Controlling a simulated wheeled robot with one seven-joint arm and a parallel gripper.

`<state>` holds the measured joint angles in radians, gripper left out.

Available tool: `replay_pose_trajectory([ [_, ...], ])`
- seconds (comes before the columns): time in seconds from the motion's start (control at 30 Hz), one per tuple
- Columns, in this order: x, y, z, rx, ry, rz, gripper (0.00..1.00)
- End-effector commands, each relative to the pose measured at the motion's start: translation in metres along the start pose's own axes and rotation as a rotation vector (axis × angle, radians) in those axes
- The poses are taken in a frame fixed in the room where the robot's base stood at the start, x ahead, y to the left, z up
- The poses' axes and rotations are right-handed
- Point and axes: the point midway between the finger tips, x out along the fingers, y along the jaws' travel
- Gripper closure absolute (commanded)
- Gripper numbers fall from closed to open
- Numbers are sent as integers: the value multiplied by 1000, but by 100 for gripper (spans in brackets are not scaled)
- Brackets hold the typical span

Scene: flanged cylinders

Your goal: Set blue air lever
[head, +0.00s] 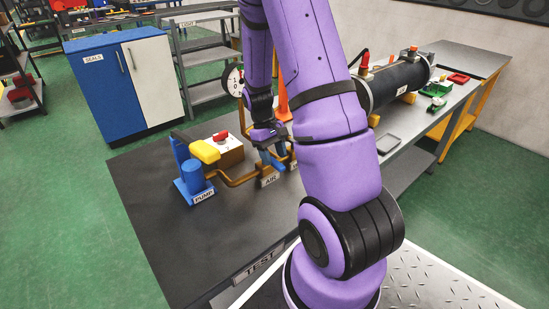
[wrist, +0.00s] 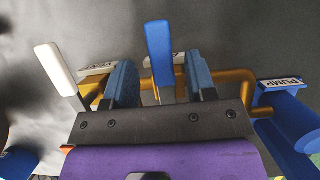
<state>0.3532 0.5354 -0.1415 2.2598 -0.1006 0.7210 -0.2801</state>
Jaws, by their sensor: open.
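The blue air lever (wrist: 160,54) stands up between the fingers of my gripper (wrist: 160,82) in the wrist view. My gripper is open, with one blue finger on each side of the lever. Gaps show between the lever and both fingers, so it is not gripped. The lever rises from a brass pipe (wrist: 233,77). In the head view my gripper (head: 271,148) is over the bench by the AIR label (head: 269,180), and my arm hides part of that area.
A white lever (wrist: 54,68) stands left of my fingers in the wrist view. The blue pump (head: 192,179) with its yellow handle (head: 204,151) and a box with a red button (head: 221,136) are close by. The bench's front left (head: 180,240) is clear.

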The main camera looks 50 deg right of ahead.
Motion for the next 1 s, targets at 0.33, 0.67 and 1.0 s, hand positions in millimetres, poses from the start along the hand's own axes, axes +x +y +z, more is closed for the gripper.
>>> replay_pose_trajectory([
  [0.33, -65, 0, -1, -1, 5, 2, 49],
  [0.67, -95, 0, 0, -1, 2, 1, 49],
  [1.0, -96, 0, 0, -1, 1, 1, 49],
])
